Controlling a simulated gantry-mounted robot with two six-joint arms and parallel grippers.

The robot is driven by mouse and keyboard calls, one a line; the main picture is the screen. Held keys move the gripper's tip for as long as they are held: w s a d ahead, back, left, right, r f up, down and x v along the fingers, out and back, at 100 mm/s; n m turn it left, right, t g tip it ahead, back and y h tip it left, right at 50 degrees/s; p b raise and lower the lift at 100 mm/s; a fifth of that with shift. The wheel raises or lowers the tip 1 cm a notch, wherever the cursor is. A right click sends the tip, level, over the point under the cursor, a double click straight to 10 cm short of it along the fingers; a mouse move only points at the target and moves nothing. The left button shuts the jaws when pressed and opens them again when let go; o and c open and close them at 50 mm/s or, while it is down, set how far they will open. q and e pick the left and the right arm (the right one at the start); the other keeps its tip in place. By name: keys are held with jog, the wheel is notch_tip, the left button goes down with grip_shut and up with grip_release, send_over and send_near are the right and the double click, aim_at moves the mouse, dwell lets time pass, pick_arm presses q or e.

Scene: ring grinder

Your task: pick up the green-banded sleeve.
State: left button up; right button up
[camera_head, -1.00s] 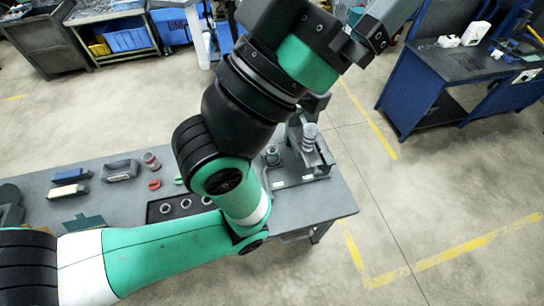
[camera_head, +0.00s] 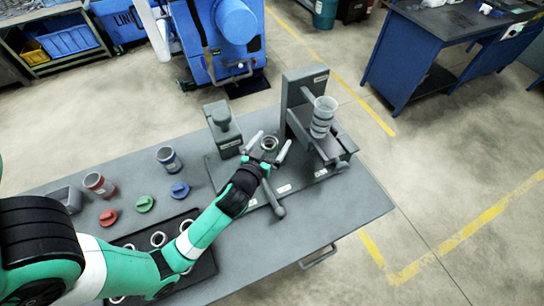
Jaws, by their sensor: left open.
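I cannot make out a green band on any sleeve. One sleeve with a red band (camera_head: 98,184) stands at the left of the bench, and one with a blue-looking band (camera_head: 169,160) stands to its right. My left gripper (camera_head: 270,146) is open over the grey fixture plate, its fingers spread and pointing away from me. A pale round ring-shaped top (camera_head: 269,142) shows between the fingertips; its sides are hidden, so I cannot tell its band or whether the fingers touch it. My right gripper is not in view.
Red (camera_head: 108,217), green (camera_head: 145,203) and blue (camera_head: 179,189) knobbed discs lie before the sleeves. A dark tray (camera_head: 203,268) holds pale rings, partly behind my arm. A grey upright fixture (camera_head: 302,90) with a ringed cylinder (camera_head: 323,117) stands right of the gripper. The bench's right end is clear.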

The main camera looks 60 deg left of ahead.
pick_arm(q)
jog(key=g+b, duration=0.1)
jog(key=b, duration=0.1)
send_near(272, 141)
jog(key=shift+s+f, duration=0.2)
jog(key=shift+f, duration=0.55)
jog(key=shift+w+r, duration=0.15)
jog(key=shift+r, duration=0.05)
jog(key=x, duration=0.6)
jog(key=shift+w+a+b, duration=0.1)
jog(key=shift+a+b, duration=0.2)
jog(key=x, duration=0.2)
jog(key=b+x, duration=0.1)
jog(key=x, duration=0.2)
jog(key=shift+a+f, duration=0.1)
jog(key=shift+f, duration=0.3)
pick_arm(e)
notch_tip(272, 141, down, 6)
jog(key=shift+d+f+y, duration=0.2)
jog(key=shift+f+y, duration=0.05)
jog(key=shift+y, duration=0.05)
pick_arm(q)
jog(key=shift+c, duration=0.3)
jog(key=shift+r, duration=0.1)
jog(key=c, duration=1.4)
